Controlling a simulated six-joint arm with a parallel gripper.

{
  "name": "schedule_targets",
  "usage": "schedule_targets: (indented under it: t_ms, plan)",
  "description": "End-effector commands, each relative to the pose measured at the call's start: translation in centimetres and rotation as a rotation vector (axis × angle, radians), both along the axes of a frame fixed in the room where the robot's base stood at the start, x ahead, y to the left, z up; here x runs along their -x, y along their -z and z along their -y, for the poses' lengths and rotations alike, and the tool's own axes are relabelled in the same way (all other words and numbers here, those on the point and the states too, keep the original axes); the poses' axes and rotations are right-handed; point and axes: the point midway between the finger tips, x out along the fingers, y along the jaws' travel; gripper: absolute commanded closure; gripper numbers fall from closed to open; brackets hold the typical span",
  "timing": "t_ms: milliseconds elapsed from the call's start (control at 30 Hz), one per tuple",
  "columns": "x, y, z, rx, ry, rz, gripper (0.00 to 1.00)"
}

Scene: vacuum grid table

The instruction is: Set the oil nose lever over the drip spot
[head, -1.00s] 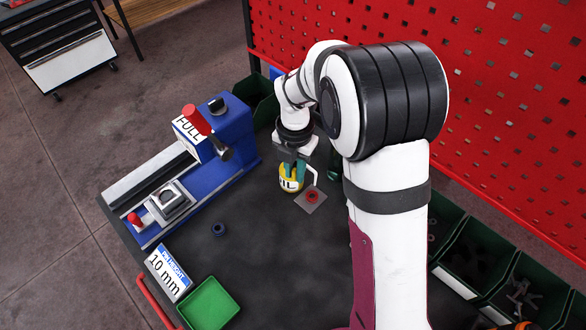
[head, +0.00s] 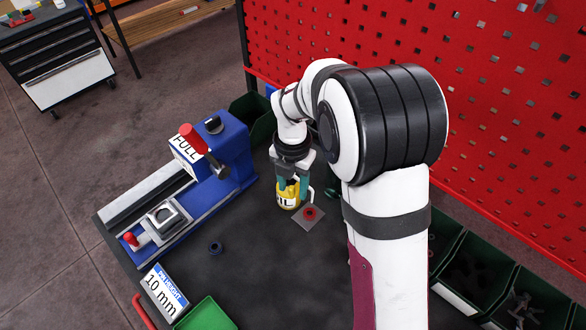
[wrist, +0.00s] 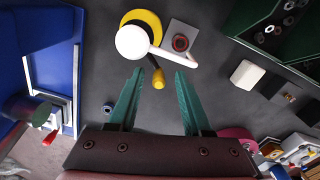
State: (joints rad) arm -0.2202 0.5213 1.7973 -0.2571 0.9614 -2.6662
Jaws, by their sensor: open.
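The yellow oil can (head: 287,197) with a partly hidden dark label stands on the dark table, beside a grey square plate (head: 300,222) bearing a red ring (head: 310,214). In the wrist view the can (wrist: 143,17) has a white round top (wrist: 131,41) and a white spout (wrist: 159,52) reaching toward the plate (wrist: 178,28) and its red ring (wrist: 180,42). A dark lever with a yellow knob (wrist: 158,79) points toward me. My gripper (wrist: 159,74) is open, its teal fingers on either side of the knob with gaps visible. My gripper (head: 291,185) partly hides the can in the head view.
A blue machine (head: 232,150) with a red handle stands left. Green bins (head: 470,275) line the right, below a red pegboard (head: 500,130).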

Motion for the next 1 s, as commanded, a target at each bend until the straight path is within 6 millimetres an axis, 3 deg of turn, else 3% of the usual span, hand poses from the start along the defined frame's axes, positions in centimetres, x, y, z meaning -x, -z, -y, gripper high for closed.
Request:
schedule_targets:
  t_ms: [400, 500, 667, 1000]
  plan:
    - [-0.1, -11.3, 0.0, -0.001, 0.000, 0.005, 0.51]
    - [-0.1, -13.3, 0.0, 0.000, 0.000, 0.004, 0.51]
    - [0.0, -14.7, 0.1, 0.000, 0.000, 0.001, 0.51]
    - [0.0, -14.7, 0.0, 0.001, -0.001, 0.000, 0.51]
